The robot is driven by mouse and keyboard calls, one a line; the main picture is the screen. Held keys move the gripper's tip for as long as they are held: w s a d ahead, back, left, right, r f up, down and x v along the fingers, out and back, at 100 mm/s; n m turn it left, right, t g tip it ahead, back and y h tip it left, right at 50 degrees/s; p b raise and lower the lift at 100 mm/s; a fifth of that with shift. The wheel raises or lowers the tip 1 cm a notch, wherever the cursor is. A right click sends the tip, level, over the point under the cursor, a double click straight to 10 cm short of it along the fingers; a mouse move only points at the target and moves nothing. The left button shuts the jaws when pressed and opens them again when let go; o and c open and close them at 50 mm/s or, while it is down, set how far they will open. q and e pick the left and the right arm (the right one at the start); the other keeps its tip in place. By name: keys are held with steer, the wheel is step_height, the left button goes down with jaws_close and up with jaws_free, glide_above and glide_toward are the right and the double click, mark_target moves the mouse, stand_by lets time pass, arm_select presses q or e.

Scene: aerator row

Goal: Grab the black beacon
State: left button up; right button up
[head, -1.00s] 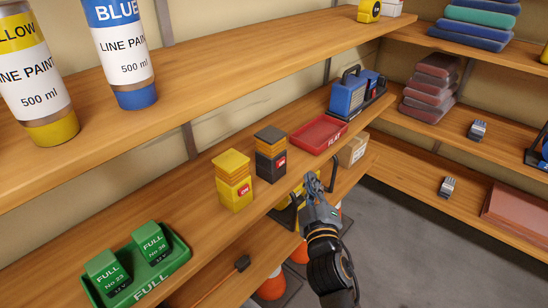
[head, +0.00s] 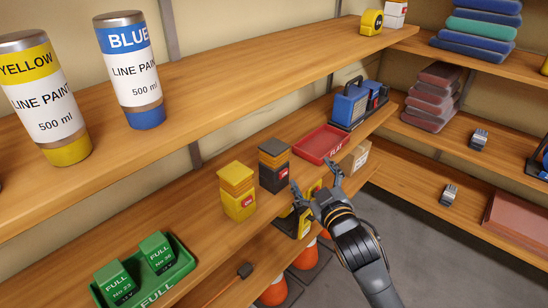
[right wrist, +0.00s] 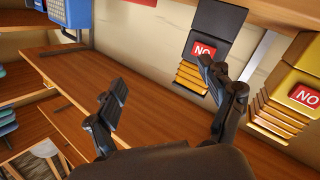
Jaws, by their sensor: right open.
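The black beacon (head: 273,166) stands upright on the middle shelf in the head view, with a dark top, orange ribs and a dark base with a red label. My right gripper (head: 316,182) is open and empty, in front of and right of the black beacon, near the shelf edge. My left gripper is not in view.
A red tray (head: 320,145) lies behind and right of the black beacon, with a blue device (head: 351,105) beyond it. A green tray (head: 184,262) with green blocks is at the left. The upper shelf (head: 250,75) overhangs. Cones (head: 274,291) stand below.

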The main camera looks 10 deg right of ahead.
mark_target(282, 152)
step_height(282, 152, up, 8)
steer(key=s+a+g+y+p, duration=0.1)
steer(key=s+g+y+p, duration=0.1)
steer(key=g+y+p, duration=0.35)
steer(key=shift+g+y, duration=0.55)
steer(key=shift+g, duration=0.1)
steer(key=x, duration=0.8)
steer(key=shift+f, duration=0.15)
steer(key=shift+w+a+f+p, duration=0.1)
steer(key=shift+w+a+p, duration=0.15)
steer(key=shift+w+p, duration=0.2)
steer(key=p+x, duration=0.1)
steer(key=x, duration=0.2)
steer(key=shift+w, duration=0.35)
steer(key=shift+w+a+f, duration=0.2)
steer(key=shift+w+f, duration=0.05)
steer(key=shift+f, duration=0.05)
